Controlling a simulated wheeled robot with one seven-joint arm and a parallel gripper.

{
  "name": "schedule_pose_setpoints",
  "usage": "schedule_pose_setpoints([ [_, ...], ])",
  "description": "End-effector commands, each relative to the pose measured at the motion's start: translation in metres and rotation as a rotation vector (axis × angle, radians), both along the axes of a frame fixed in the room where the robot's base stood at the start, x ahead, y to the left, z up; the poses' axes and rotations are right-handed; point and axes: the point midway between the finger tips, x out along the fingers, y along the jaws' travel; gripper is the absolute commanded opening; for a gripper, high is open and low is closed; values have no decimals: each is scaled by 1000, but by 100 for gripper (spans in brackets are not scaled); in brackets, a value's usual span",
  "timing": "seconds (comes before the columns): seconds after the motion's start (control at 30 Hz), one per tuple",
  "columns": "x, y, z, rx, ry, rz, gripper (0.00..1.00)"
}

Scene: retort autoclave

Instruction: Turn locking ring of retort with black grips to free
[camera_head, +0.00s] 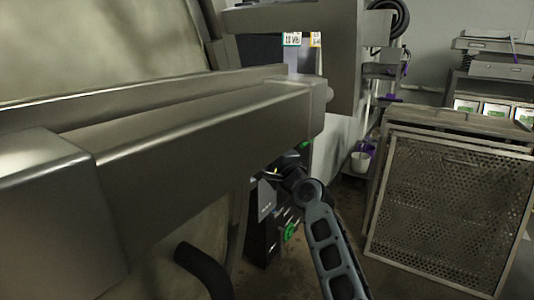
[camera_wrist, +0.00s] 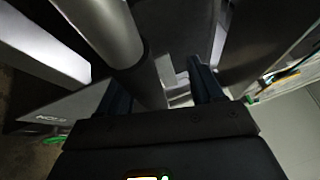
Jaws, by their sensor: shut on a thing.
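The retort fills the left of the head view, with a pale, worn round face (camera_head: 100,45) behind a thick grey metal beam (camera_head: 200,115). A curved black grip (camera_head: 205,268) sticks out below the beam. In the wrist view, my gripper (camera_wrist: 163,90) has its two dark fingers on either side of a metal bar (camera_wrist: 105,28) with a dark sleeve (camera_wrist: 149,80), and is shut on this grip. The finger contact is partly in shadow. In the head view my arm rises from the bottom, and the beam hides my fingers and much of the locking ring.
A perforated metal panel (camera_head: 450,210) leans against a bench or rack at the right. A grey bracket or box (camera_head: 335,50) hangs at the upper middle. A white cup (camera_head: 360,161) stands behind. Some dark floor shows between my arm and the panel.

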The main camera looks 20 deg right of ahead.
Motion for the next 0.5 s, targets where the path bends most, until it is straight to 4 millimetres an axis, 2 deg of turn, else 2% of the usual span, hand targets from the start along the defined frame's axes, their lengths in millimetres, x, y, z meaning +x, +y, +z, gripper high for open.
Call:
schedule_pose_setpoints([
  [0.03, -4, 0, 4, 1, -6, 0, 58],
  [0.5, -67, -9, -8, 0, -2, -2, 58],
])
